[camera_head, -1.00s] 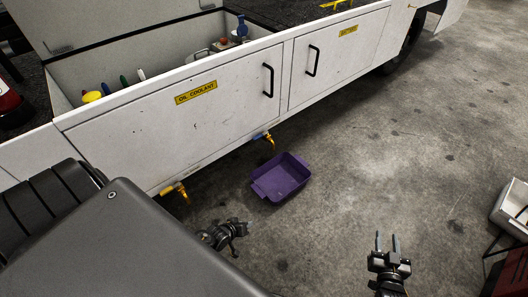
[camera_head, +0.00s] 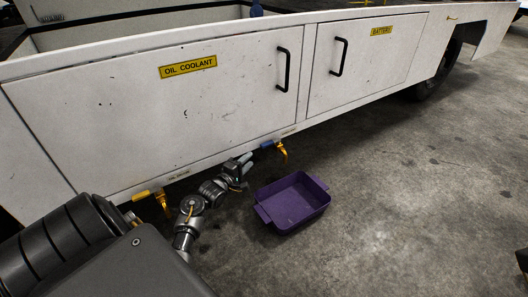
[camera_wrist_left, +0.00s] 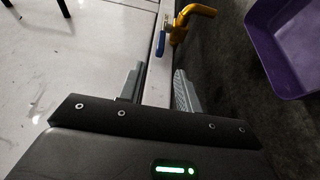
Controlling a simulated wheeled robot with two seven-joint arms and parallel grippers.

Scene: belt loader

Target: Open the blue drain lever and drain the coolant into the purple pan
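The blue drain lever (camera_head: 266,144) sits on the yellow drain spout (camera_head: 282,153) under the white side panel. In the left wrist view the blue lever (camera_wrist_left: 161,43) lies beyond my fingertips, beside the golden spout (camera_wrist_left: 188,22). My left gripper (camera_head: 247,166) is just left of and below the lever in the head view. Its two fingers (camera_wrist_left: 156,83) are apart with nothing held, and the lever appears between their lines. The purple pan (camera_head: 293,205) stands on the floor below and right of the spout, empty. It also shows in the left wrist view (camera_wrist_left: 297,50).
A second yellow drain lever (camera_head: 148,195) is left of my left arm, under the panel. The OIL COOLANT door (camera_head: 150,115) and BATTERY door (camera_head: 375,62) are shut. Concrete floor (camera_head: 420,190) is clear to the right. A dark piece at the lower right edge is unclear.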

